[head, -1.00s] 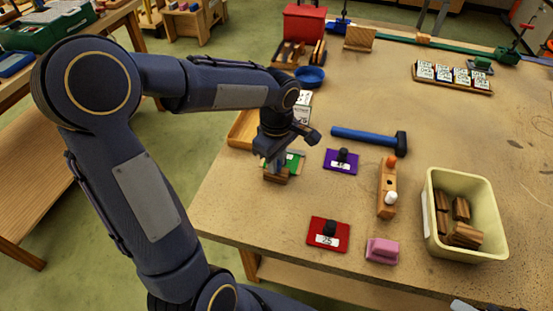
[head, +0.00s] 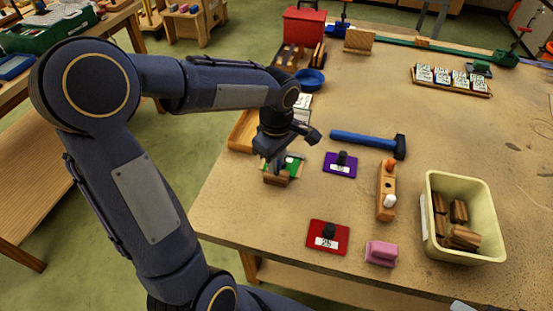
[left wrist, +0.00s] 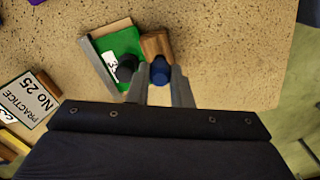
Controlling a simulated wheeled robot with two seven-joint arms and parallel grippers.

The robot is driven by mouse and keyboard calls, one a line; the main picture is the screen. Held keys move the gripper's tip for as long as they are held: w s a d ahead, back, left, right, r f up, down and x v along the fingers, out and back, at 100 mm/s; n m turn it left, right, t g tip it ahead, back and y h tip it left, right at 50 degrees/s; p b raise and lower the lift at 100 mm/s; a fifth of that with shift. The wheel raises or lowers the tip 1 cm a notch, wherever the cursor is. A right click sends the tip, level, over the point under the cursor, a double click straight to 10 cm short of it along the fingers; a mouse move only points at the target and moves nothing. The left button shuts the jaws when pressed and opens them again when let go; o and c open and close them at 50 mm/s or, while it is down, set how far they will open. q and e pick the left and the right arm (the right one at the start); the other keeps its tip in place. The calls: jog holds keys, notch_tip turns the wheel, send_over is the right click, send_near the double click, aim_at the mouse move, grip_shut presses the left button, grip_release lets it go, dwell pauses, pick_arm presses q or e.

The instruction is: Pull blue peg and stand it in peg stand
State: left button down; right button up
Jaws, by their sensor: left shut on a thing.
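My left gripper (head: 279,168) points down at the near left part of the table. In the left wrist view its two fingers (left wrist: 160,80) are shut on the blue peg (left wrist: 161,72), whose round top shows between them. A brown wooden block (left wrist: 156,43) lies right by the peg; I cannot tell whether the peg is still in it. A long wooden block (head: 386,182) with an orange and a white peg, seemingly the peg stand, is right of the gripper. A pale sliver at the bottom edge (head: 462,306) may be my right gripper.
A green panel with a black knob (left wrist: 125,65) lies beside the brown block. Purple (head: 341,164) and red (head: 328,237) panels, a pink block (head: 381,253), a blue-handled hammer (head: 368,141) and a cream bin (head: 463,216) surround the long block. The right middle is clear.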

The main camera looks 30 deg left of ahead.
pick_arm(q)
jog(key=shift+r, duration=0.15)
dwell(0.3)
jog(key=shift+r+p, duration=1.25)
jog(key=shift+r, duration=0.35)
